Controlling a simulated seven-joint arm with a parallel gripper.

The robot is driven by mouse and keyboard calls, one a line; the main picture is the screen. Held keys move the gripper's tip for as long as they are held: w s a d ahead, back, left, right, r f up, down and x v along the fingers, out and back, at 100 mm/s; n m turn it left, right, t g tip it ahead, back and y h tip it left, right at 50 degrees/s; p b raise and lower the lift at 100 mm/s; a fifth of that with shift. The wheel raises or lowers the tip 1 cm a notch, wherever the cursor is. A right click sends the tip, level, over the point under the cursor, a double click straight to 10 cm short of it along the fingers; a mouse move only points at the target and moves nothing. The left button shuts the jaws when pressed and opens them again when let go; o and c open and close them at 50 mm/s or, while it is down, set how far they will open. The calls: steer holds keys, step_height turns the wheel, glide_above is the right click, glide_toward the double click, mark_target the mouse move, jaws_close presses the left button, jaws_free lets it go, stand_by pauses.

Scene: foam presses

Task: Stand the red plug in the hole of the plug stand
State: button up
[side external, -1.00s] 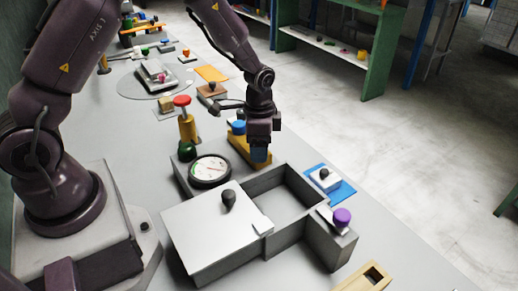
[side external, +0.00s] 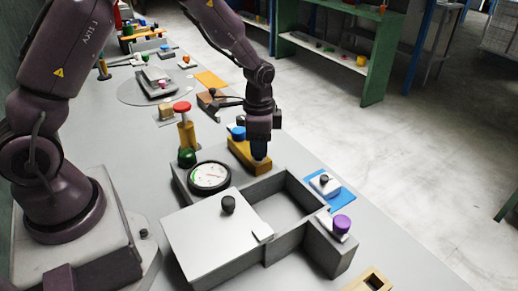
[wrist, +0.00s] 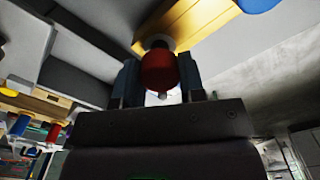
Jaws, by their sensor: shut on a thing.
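My gripper (side external: 260,157) points down over the near end of a yellow block (side external: 240,152). In the wrist view my gripper (wrist: 160,85) is shut on the red plug (wrist: 159,70), which sits between the two dark blue fingers. A pale collar (wrist: 158,42) shows at the plug's far end, against the yellow block (wrist: 205,25); I cannot tell whether the plug is in a hole there or only close to the block. The plug is hidden in the side view. A blue knob (side external: 238,133) is on the block's other end. I cannot tell for sure which block is the plug stand.
A grey open box (side external: 290,190) with a lidded part (side external: 205,240) stands in front of my gripper. A purple knob (side external: 341,224) and a wooden block with a square hole (side external: 366,284) lie nearer.

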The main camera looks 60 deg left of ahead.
steer(key=s+d+r, duration=0.1)
steer(key=s+r, duration=1.2)
steer(key=r, duration=0.3)
steer(key=w+d+r+m, duration=0.2)
steer(key=w+d, duration=0.5)
steer(key=w, duration=0.1)
steer(key=w+d+f+m, duration=0.15)
steer(key=w+d, duration=0.25)
steer(key=d, duration=1)
steer(key=w+d+f+m, duration=0.1)
steer(key=w+d+m, duration=0.2)
steer(key=d, duration=1)
step_height(320, 180, down, 14)
steer(key=shift+w+d, duration=0.15)
steer(key=shift+w, duration=0.05)
steer(key=shift+f+n, duration=0.1)
steer(key=shift+n, duration=0.15)
